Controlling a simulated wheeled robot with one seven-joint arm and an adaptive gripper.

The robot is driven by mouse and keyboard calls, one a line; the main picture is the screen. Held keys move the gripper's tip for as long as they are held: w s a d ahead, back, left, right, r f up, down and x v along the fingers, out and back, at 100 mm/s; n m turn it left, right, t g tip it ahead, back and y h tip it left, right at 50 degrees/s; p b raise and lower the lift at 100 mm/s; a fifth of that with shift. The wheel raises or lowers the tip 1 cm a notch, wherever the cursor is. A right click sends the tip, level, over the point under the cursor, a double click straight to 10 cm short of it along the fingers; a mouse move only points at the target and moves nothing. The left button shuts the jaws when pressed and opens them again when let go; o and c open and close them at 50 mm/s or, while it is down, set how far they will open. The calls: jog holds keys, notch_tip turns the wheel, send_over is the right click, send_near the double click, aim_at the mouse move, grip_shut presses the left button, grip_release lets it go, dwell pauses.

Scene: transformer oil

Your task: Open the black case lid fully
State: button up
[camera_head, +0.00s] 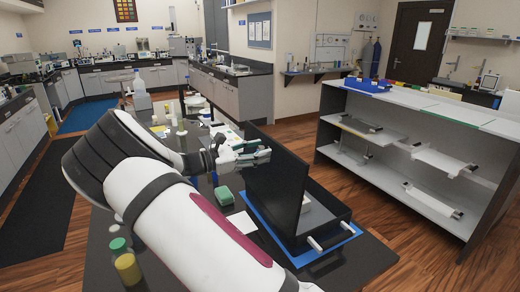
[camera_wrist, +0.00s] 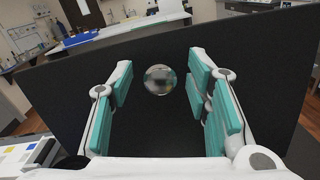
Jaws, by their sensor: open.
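My gripper (camera_head: 262,152) is at the upper left side of the lid. In the wrist view my gripper (camera_wrist: 161,72) is open, its teal-padded fingers spread either side of a round shiny knob (camera_wrist: 159,80) on the lid face. I cannot tell whether the fingers touch the lid. The lid hides much of the case's inside.
A white shelf unit (camera_head: 410,150) stands to the right, across open wooden floor.

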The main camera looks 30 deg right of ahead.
jog(key=shift+d, duration=0.25)
grip_shut()
jog(key=shift+a+f+h, duration=0.15)
jog(key=shift+a+h, duration=0.25)
jog(key=shift+a, duration=0.4)
grip_release()
jog(key=shift+a, duration=0.1)
jog(key=a+f, duration=0.1)
jog(key=a, duration=1.1)
jog(key=shift+w, duration=0.25)
